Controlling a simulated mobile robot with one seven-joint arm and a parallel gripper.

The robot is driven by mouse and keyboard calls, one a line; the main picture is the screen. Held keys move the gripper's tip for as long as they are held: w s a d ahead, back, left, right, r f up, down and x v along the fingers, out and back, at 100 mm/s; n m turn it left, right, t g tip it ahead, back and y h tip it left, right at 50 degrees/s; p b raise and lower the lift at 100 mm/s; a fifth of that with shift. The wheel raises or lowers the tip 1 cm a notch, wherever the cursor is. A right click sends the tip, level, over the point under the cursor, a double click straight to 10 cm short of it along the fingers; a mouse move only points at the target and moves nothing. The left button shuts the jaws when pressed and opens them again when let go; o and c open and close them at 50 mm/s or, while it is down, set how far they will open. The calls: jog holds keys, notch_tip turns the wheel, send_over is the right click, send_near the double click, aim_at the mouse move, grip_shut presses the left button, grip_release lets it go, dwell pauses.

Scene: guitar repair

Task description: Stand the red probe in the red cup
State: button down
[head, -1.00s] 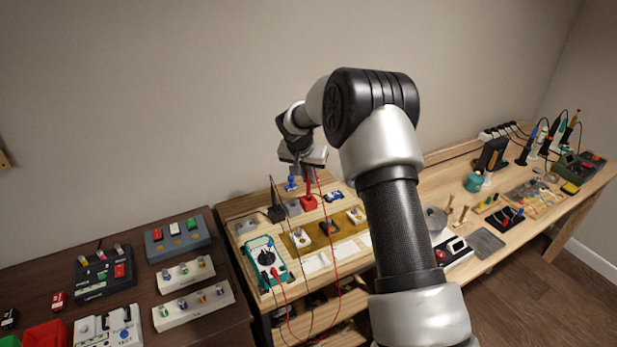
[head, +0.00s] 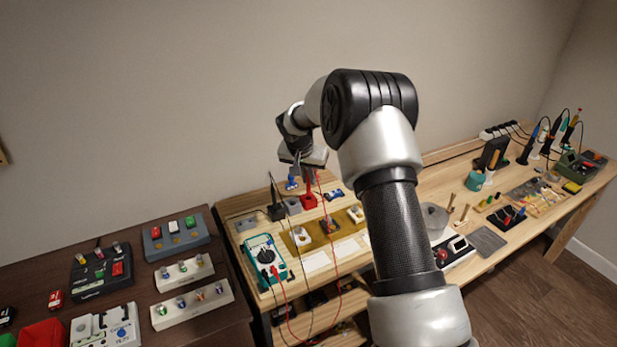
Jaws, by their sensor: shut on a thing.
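My gripper (head: 304,172) is above the back of the middle bench, shut on the red probe (head: 309,186). The probe points down, roughly upright, with its upper part hidden by the gripper. The red cup (head: 308,202) stands directly below it. The probe's lower end overlaps the cup's top in the picture; I cannot tell whether the tip is inside. A red lead (head: 327,215) runs from the probe down to the teal multimeter (head: 264,258).
A blue item (head: 334,194) lies to the right. The wall is close behind.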

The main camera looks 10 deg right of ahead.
jog(key=shift+f+b, duration=1)
jog(key=shift+f, duration=0.1)
jog(key=c, duration=1.4)
grip_release()
jog(key=shift+o, duration=0.2)
jog(key=shift+r, duration=0.1)
jog(key=shift+r+p, duration=1.5)
jog(key=shift+r, duration=1.9)
